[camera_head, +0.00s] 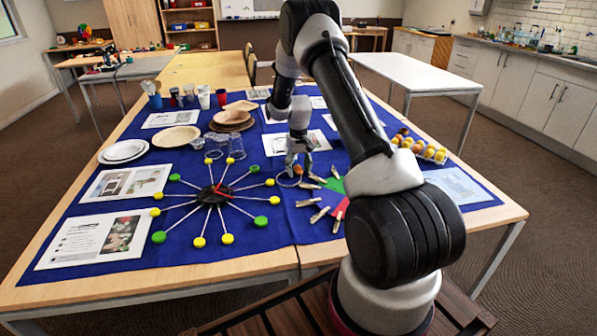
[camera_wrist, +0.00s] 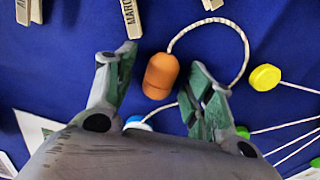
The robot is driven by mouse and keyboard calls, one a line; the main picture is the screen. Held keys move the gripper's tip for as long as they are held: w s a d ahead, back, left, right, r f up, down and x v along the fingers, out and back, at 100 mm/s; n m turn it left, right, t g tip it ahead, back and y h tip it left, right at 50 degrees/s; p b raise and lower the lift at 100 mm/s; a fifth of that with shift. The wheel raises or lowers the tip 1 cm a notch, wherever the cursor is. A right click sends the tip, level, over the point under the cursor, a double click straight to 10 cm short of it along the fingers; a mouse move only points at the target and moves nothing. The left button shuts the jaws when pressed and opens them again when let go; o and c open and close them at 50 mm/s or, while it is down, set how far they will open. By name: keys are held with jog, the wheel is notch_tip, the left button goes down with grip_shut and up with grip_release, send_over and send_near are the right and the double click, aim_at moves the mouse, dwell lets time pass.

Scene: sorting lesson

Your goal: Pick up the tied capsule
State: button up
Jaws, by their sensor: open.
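The tied capsule (camera_wrist: 160,76) is orange, with a pale cord (camera_wrist: 235,30) curving from its top end. It lies on the blue cloth between the fingers of my gripper (camera_wrist: 161,66) in the wrist view. The fingers are open, one on each side, with blue cloth showing between each finger and the capsule. In the head view my gripper (camera_head: 297,171) points down at the cloth, and the small orange capsule (camera_head: 298,169) shows at its fingertips, partly hidden.
Wooden clothespins (camera_head: 319,215) lie close to the right of my gripper in the head view. A spoked wheel with yellow and green ends (camera_head: 212,194) lies to the left. Clear cups (camera_head: 235,147) stand behind it. An egg tray (camera_head: 420,149) sits on the right.

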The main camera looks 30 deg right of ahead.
jog(key=c, duration=0.8)
